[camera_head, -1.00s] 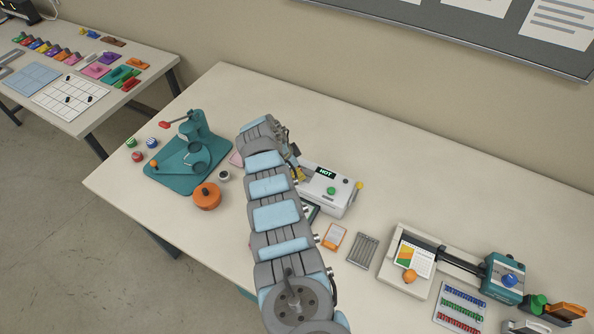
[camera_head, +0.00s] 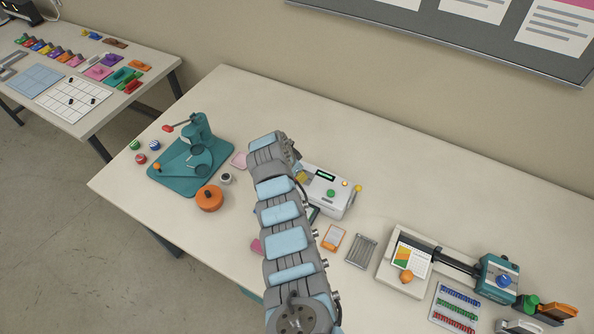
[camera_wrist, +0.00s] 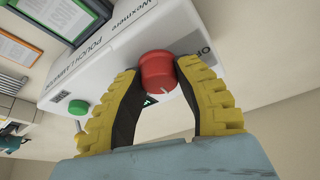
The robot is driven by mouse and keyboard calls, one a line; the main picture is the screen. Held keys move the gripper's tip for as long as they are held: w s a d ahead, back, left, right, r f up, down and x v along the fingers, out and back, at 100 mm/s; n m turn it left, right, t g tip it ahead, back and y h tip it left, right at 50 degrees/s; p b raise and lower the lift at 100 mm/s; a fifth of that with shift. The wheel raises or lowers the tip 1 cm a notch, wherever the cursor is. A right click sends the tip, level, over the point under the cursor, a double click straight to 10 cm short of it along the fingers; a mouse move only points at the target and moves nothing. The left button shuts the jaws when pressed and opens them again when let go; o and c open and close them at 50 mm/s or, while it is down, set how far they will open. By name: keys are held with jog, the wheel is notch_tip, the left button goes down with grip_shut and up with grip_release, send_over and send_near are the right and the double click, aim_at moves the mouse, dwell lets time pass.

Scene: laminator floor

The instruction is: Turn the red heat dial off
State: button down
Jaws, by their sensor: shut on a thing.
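The red heat dial (camera_wrist: 158,72) is on the face of the white pouch laminator (camera_wrist: 115,50), beside printed letters "OF". My gripper (camera_wrist: 160,85) has its yellow fingers on both sides of the dial and is shut on it. In the head view the laminator (camera_head: 335,204) is partly behind my arm, and the dial is hidden. Its small display (camera_head: 325,175) shows no readable word now. A green button (camera_wrist: 78,107) is on the same face.
An orange-framed card (camera_head: 333,238) and a grey rack (camera_head: 361,251) lie right of my arm. A teal press (camera_head: 190,165) and an orange round pot (camera_head: 210,198) stand at left. A trimmer-like device (camera_head: 410,265) is at right.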

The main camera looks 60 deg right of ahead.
jog(key=n+t+p, duration=0.1)
jog(key=n, duration=0.2)
jog(key=shift+s, duration=0.15)
jog(key=n+t+p, duration=0.1)
jog(key=n, duration=0.2)
jog(key=shift+f+n+t, duration=0.1)
jog(key=shift+n+t, duration=0.2)
jog(key=n+t, duration=0.1)
jog(key=n, duration=0.3)
jog(key=shift+f, duration=0.15)
jog(key=shift+n+t+y+b, duration=0.55)
jog(key=shift+n+b, duration=0.25)
jog(key=shift+n, duration=0.4)
jog(key=c, duration=0.7)
grip_release()
jog(key=shift+r, duration=0.2)
jog(key=shift+r, duration=0.1)
